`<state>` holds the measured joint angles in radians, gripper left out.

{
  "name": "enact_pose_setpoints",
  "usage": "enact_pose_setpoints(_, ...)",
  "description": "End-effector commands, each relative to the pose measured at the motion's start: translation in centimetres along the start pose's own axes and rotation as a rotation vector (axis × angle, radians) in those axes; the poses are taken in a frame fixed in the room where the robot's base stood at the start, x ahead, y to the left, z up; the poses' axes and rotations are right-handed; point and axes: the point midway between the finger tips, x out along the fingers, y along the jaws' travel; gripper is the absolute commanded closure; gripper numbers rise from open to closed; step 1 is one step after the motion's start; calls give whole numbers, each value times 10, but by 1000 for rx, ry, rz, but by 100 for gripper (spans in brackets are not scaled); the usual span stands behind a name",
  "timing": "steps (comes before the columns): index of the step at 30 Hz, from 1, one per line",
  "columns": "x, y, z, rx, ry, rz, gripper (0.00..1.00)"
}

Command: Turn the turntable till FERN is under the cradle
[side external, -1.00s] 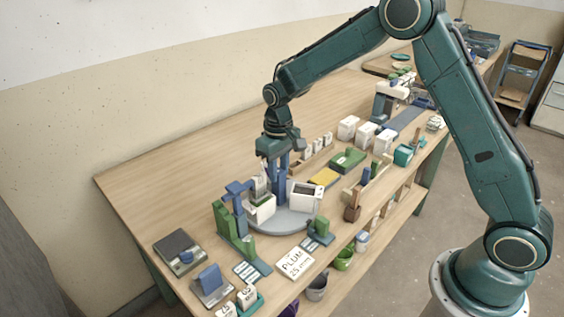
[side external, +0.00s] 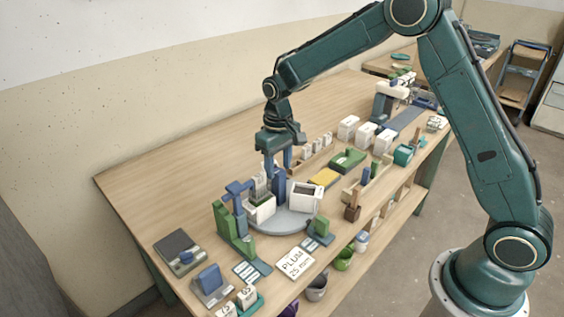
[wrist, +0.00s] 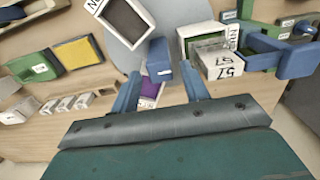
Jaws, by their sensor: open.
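The grey round turntable (side external: 283,222) carries white buckets around a blue post (side external: 279,190). One bucket with a dark inside (side external: 304,198) stands right of the post, and one with a green inside (side external: 262,209) stands left, beside the green-and-blue cradle stand (side external: 236,222). A bucket with a purple inside (wrist: 150,88) shows between the fingers in the wrist view. I cannot read FERN on any bucket. My gripper (side external: 277,171) is open above the turntable, its fingers apart near the post's top; the post also shows in the wrist view (wrist: 158,58).
A card reading PLUM 25 mm (side external: 295,263) lies in front of the turntable. A small blue-and-green stand (side external: 318,235) is at its right front. Yellow (side external: 325,177) and green (side external: 348,159) blocks stand to the right.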

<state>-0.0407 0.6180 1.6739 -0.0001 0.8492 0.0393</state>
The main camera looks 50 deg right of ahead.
Motion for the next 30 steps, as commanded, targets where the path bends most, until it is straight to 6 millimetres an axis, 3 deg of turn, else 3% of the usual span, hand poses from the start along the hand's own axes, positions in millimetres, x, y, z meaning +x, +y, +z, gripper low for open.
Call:
enact_pose_setpoints(18, -51, 0, 0, 0, 1, 0, 55)
enact_pose_setpoints(30, -56, 0, 0, 0, 0, 0, 55)
